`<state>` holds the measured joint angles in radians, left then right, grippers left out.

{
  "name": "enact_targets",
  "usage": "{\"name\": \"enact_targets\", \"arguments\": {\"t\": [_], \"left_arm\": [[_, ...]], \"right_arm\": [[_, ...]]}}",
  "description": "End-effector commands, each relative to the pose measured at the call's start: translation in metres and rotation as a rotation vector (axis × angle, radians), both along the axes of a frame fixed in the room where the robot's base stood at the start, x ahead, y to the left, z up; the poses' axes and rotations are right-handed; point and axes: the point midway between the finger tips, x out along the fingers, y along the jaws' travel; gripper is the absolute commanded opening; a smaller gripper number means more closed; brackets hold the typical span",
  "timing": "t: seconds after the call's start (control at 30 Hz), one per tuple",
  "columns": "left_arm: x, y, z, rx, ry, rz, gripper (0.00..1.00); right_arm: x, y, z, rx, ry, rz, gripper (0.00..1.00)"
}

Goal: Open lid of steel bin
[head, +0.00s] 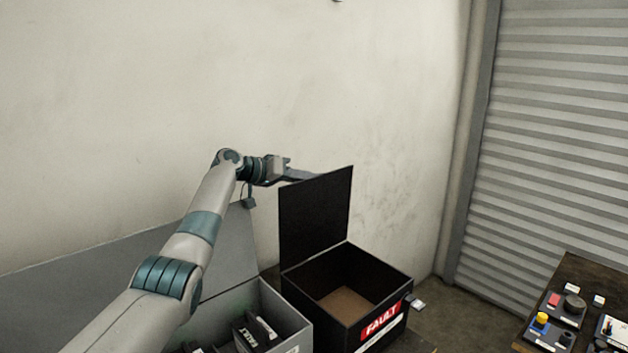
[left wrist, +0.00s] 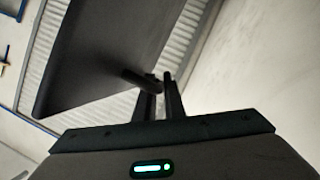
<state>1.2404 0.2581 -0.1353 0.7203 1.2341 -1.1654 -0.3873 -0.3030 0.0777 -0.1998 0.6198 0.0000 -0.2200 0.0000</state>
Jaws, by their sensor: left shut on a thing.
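A black bin (head: 325,312) with a red "FAULT" label (head: 381,321) stands right of centre in the head view. Its black lid (head: 315,215) is raised and stands about upright at the back left, leaving the bin open with a brown floor showing. My left gripper (head: 306,177) is at the lid's top edge, behind the panel, with its fingertips partly hidden. In the left wrist view the fingers (left wrist: 159,85) are close together on a short dark bar at the edge of the lid (left wrist: 95,50). My right gripper is not in view.
A grey open box (head: 297,326) with dark items stands left of the black bin, with a raised grey panel (head: 225,255) behind it. A table (head: 570,275) with small parts is at the right. A pale wall (head: 385,100) stands close behind the lid.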

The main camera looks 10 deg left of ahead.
Motion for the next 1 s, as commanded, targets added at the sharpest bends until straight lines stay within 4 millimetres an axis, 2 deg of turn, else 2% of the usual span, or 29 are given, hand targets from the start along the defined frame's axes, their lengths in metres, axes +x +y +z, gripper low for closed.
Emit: {"name": "enact_targets", "arguments": {"t": [0.13,0.17,0.2,0.67,1.0], "left_arm": [[0.0,0.0,-0.001,0.002,0.0,0.0,0.0],[0.0,0.0,-0.001,0.002,0.002,0.0,0.14],[0.0,0.0,-0.001,0.002,0.001,-0.001,0.17],[0.0,0.0,0.004,0.002,-0.001,0.0,0.17],[0.001,0.0,0.04,0.0,-0.004,0.001,0.17]], "right_arm": [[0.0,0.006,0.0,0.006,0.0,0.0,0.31],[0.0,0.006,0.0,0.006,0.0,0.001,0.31],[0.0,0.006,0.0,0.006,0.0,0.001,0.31],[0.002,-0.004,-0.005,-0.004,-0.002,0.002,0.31],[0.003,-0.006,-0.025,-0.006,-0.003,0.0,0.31]]}}
